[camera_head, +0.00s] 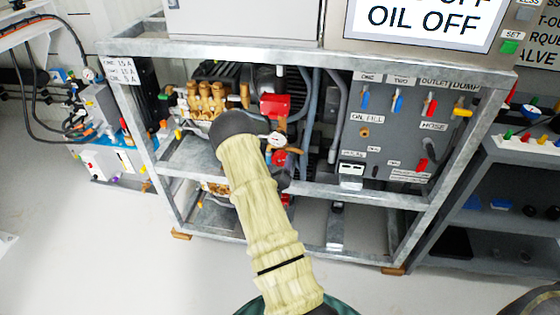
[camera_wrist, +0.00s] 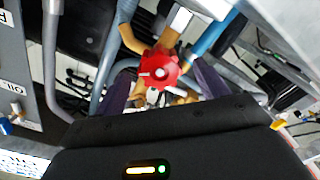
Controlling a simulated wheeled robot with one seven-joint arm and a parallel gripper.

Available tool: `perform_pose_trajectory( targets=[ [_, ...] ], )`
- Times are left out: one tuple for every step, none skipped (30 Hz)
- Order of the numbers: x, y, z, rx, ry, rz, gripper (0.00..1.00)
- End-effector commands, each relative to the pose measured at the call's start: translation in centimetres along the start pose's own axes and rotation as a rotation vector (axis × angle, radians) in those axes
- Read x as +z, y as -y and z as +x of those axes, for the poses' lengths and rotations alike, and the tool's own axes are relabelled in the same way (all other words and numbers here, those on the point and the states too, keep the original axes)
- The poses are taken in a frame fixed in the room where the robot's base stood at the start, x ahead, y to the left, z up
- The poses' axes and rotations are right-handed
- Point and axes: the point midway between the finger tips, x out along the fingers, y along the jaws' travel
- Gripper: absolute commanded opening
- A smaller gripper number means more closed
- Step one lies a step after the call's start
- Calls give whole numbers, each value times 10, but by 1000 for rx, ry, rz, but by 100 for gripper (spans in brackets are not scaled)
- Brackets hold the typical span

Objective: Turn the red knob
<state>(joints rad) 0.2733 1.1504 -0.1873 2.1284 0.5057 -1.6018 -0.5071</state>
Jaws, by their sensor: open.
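The red knob (camera_wrist: 158,68) shows in the wrist view, round with a scalloped rim, mounted among brass fittings and pipes. My gripper (camera_wrist: 163,82) is open, with one dark finger on the left and one on the right of the knob as seen there. I cannot tell whether either finger touches it. In the head view a small red round part (camera_head: 279,158), perhaps the same knob, shows just right of my arm. My gripper's fingers cannot be made out in the head view.
A grey metal frame (camera_head: 430,55) surrounds the pump, with bars above and below my arm. Brass fittings (camera_head: 205,98), a red block (camera_head: 275,105), a gauge (camera_head: 277,139) and hoses crowd the inside. A grey valve panel (camera_head: 385,135) with coloured levers stands right.

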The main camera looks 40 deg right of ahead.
Motion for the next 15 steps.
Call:
perform_pose_trajectory(
  targets=[
    [0, -1, 10, 3, -1, 1, 73],
    [0, -1, 14, 4, -1, 1, 73],
    [1, 0, 20, 3, 0, 2, 73],
    [0, 0, 24, 3, -1, 2, 73],
    [0, 0, 27, 2, -1, 1, 73],
    [0, 0, 31, 1, -1, 1, 73],
    [0, 0, 33, 1, 0, 0, 73],
    [0, 0, 34, 1, 0, 0, 73],
    [0, 0, 36, 1, 0, 0, 73],
    [0, 0, 37, 1, 0, 0, 73],
    [0, 0, 37, 1, 0, 0, 73],
    [0, 0, 37, 0, 0, 0, 73],
    [0, 0, 37, 0, 0, -1, 73],
    [0, 0, 37, 0, 0, -1, 73],
    [0, 0, 37, 0, 0, -1, 73]
  ],
)
